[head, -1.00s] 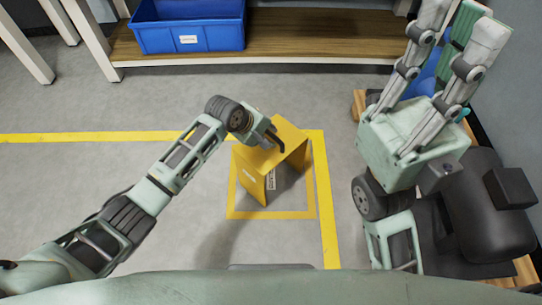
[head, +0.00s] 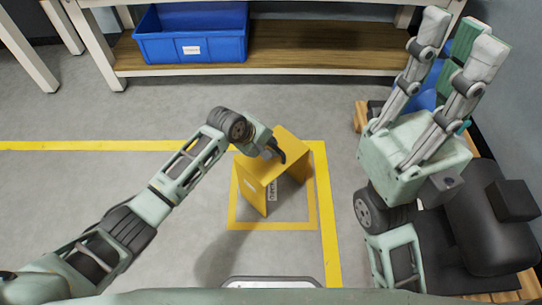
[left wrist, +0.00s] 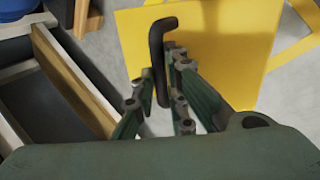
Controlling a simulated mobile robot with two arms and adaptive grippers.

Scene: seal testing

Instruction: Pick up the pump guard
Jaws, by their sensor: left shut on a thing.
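The pump guard (head: 257,180) is a yellow bent-sheet cover with a dark handle on top and a label on its inner side. It is over the yellow floor square in the head view, tilted toward the lower left; I cannot tell whether it touches the floor. My left gripper (head: 277,153) is at its top. In the left wrist view the fingers (left wrist: 160,100) are closed around the black handle (left wrist: 157,60), with the guard's yellow panel (left wrist: 215,50) beyond. My right gripper (head: 455,60) is raised at the right, its fingers apart and nothing between them that I can make out.
A blue bin (head: 190,35) sits on the wooden lower shelf (head: 300,48) of a bench at the back. A dark pump or motor (head: 490,215) stands on a wooden pallet at the right. Yellow tape (head: 90,146) marks the floor; the left floor is clear.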

